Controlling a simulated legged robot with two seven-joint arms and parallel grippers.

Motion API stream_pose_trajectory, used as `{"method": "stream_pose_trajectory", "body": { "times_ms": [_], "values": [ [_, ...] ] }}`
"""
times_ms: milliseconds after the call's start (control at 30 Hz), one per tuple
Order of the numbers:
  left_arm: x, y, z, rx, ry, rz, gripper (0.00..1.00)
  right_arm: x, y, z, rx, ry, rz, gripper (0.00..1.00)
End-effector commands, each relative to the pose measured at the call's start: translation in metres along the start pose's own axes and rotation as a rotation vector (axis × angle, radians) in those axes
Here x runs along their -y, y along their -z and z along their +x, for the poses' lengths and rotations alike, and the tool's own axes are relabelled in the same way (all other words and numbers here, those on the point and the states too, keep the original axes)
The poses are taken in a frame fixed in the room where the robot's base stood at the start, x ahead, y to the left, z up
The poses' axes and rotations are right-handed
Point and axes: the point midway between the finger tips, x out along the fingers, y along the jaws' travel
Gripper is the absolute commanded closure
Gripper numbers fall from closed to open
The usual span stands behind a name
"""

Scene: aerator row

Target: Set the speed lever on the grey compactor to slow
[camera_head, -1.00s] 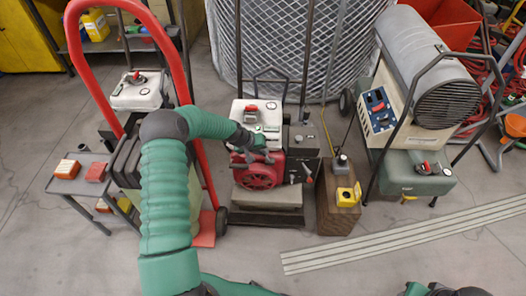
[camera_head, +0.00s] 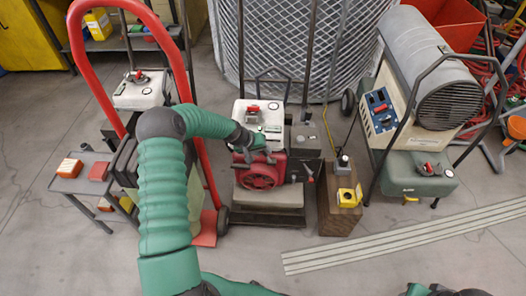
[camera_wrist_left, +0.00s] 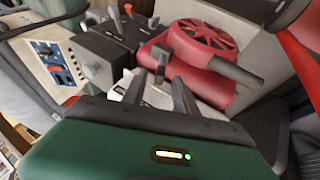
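The machine with a red engine housing (camera_head: 262,172) and a white top (camera_head: 262,112) stands at the centre of the head view; I take it as the compactor. In the left wrist view its red fan cover (camera_wrist_left: 203,42) is at the upper middle. A short lever with a grey cap (camera_wrist_left: 161,55) stands in front of that cover. My left gripper (camera_wrist_left: 158,82) is open, its two dark fingers apart, with the lever just beyond and between the fingertips. Contact cannot be told. In the head view the left gripper (camera_head: 262,155) is above the red housing.
A red hand-truck frame (camera_head: 78,62) stands close to my left arm. A grey cylindrical heater (camera_head: 425,70) is farther right. Metal strips (camera_head: 400,240) lie on open floor.

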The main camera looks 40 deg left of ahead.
Motion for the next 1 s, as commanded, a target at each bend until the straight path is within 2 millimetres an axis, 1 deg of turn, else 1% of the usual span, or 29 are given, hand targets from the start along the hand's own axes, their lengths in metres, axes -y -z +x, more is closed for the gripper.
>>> {"method": "stream_pose_trajectory", "body": {
  "times_ms": [33,300,400,500,600,667,1000],
  "values": [
    [-0.001,0.003,-0.016,-0.002,0.002,-0.002,0.65,0.0,0.002,-0.009,0.0,0.0,0.0,0.64],
    [-0.001,0.004,-0.097,-0.003,0.002,-0.003,0.65,0.0,0.009,-0.037,0.0,0.0,0.0,0.64],
    [0.0,0.003,-0.121,-0.001,0.002,-0.002,0.65,0.0,0.011,-0.044,0.0,0.0,0.0,0.64],
    [0.0,0.002,-0.139,0.0,0.001,-0.002,0.65,0.0,0.012,-0.049,0.0,0.0,0.0,0.64],
    [0.001,0.001,-0.148,0.0,0.001,-0.001,0.65,0.0,0.012,-0.051,0.0,0.0,0.0,0.64],
    [0.001,0.001,-0.151,0.001,0.001,-0.001,0.65,0.0,0.012,-0.051,0.0,0.0,0.0,0.64],
    [0.001,0.0,-0.151,0.001,0.001,-0.001,0.65,0.0,0.012,-0.05,0.0,0.0,0.0,0.64]
  ]
}}
